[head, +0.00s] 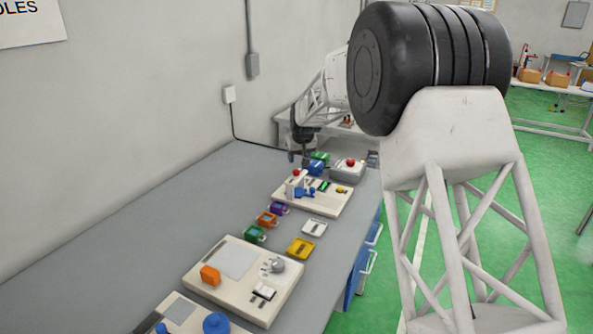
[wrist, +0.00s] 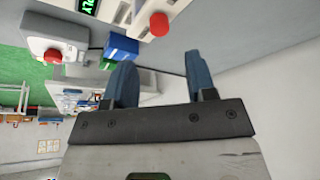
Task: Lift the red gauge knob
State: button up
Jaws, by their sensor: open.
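The red gauge knob (head: 297,172) is a small red ball-like piece on top of a white upright part on the far cream board (head: 328,206). In the wrist view the red knob (wrist: 159,24) shows ahead of the fingertips, between them across the picture and apart from them. My gripper (wrist: 160,60) is open, with two blue fingers and nothing between them. In the head view my gripper (head: 304,158) is small and dark near the knob, pointing down; its fingers are hard to make out there.
Blue and green bins (wrist: 121,47) are close by. Several coloured trays and another cream board (head: 220,288) lie nearer. The left table strip is clear beside the wall.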

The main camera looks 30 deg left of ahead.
aim_at(296, 170)
jog(key=shift+f, duration=0.15)
jog(key=shift+x, duration=3.7)
grip_shut()
